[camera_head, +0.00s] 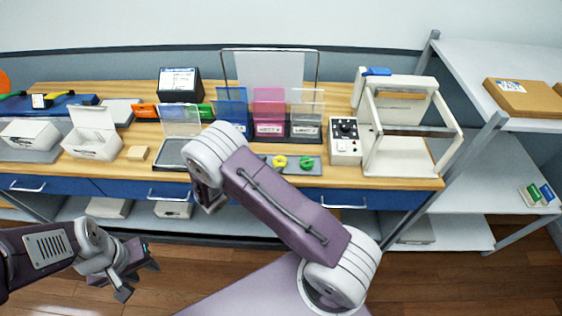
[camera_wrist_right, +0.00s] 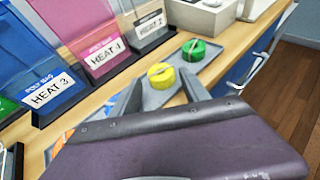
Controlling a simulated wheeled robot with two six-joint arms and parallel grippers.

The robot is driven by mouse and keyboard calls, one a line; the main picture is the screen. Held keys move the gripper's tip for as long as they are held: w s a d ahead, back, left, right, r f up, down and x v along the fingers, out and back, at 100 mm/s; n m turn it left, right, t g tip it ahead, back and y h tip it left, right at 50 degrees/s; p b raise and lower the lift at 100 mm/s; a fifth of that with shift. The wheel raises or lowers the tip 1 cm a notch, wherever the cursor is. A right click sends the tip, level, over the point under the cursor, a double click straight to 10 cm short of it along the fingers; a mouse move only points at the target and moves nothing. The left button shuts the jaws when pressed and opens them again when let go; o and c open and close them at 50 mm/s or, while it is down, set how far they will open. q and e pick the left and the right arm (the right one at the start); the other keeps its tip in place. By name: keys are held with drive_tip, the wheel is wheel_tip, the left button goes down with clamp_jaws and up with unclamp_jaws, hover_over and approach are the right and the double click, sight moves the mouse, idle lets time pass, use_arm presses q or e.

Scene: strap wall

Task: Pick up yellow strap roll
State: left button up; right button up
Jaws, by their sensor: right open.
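The yellow strap roll (camera_head: 280,161) lies on a grey tray (camera_head: 318,171) near the bench's front edge, left of a green roll (camera_head: 306,163). In the right wrist view, the yellow roll (camera_wrist_right: 161,76) shows beyond and between the fingertips of my right gripper (camera_wrist_right: 161,82), which is open and empty. Whether they are level with the roll is unclear. In the head view my right arm covers part of the bench left of the roll. My left gripper (camera_head: 138,279) is low at the left, in front of the bench, with its fingers apart and nothing between them.
Behind the rolls stand blue (camera_head: 232,108), pink (camera_head: 269,112) and clear (camera_head: 306,115) bag holders. A control box (camera_head: 345,142) and a white frame machine (camera_head: 400,158) stand to the right. White boxes (camera_head: 92,133) are at the left. Shelving (camera_head: 497,90) stands at far right.

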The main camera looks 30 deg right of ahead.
sight(277, 163)
drive_tip(key=shift+w+f, duration=0.1)
drive_tip(key=p+x, duration=0.1)
drive_tip(key=x, duration=0.3)
drive_tip(key=shift+d+f, duration=0.3)
drive_tip(key=shift+f, duration=0.05)
drive_tip(key=shift+d+f, duration=0.1)
drive_tip(key=shift+d, duration=0.05)
drive_tip(key=shift+c, duration=0.6)
drive_tip(key=shift+a, duration=0.2)
drive_tip(key=c, duration=1)
drive_tip(key=shift+d, duration=0.1)
